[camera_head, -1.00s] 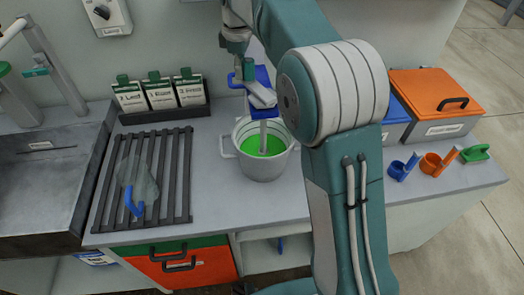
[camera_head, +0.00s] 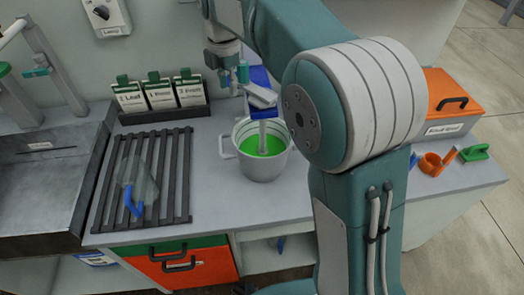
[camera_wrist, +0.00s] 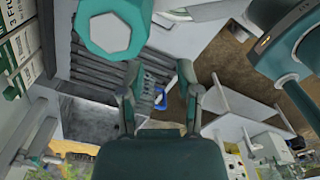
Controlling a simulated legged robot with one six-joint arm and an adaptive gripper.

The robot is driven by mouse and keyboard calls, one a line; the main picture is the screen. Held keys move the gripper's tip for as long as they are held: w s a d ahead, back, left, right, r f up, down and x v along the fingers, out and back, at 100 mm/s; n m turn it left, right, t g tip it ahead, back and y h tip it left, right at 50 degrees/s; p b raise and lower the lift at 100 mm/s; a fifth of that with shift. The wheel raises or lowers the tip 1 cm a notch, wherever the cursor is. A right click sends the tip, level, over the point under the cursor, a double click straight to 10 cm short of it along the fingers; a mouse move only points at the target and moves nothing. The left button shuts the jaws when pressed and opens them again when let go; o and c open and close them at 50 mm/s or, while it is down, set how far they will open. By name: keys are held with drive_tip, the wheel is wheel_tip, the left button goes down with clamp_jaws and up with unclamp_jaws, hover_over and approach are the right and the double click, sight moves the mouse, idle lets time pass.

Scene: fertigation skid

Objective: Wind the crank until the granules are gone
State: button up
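Green contents (camera_head: 265,147) show inside; I cannot make out separate granules. A grey shaft goes down into it from a blue bracket (camera_head: 260,78) with a grey crank bar (camera_head: 260,95) on top. A teal upright knob (camera_head: 242,72) stands by the bar's left end. My gripper (camera_head: 226,82) is just left of this knob, partly hidden. In the wrist view my gripper (camera_wrist: 160,90) has its fingers apart with nothing between them. A teal hexagonal knob (camera_wrist: 108,32) shows close by, outside the fingers.
A black slatted rack (camera_head: 145,180) with a clear blue-handled scoop (camera_head: 133,190) lies left of the pot. Labelled packets (camera_head: 160,92) stand behind it. A metal sink (camera_head: 45,190) is far left. An orange-lidded box (camera_head: 450,95) and coloured scoops (camera_head: 435,163) are at right.

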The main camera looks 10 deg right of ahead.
drive_tip(key=shift+o, duration=1.3)
wheel_tip(320, 180, up, 7)
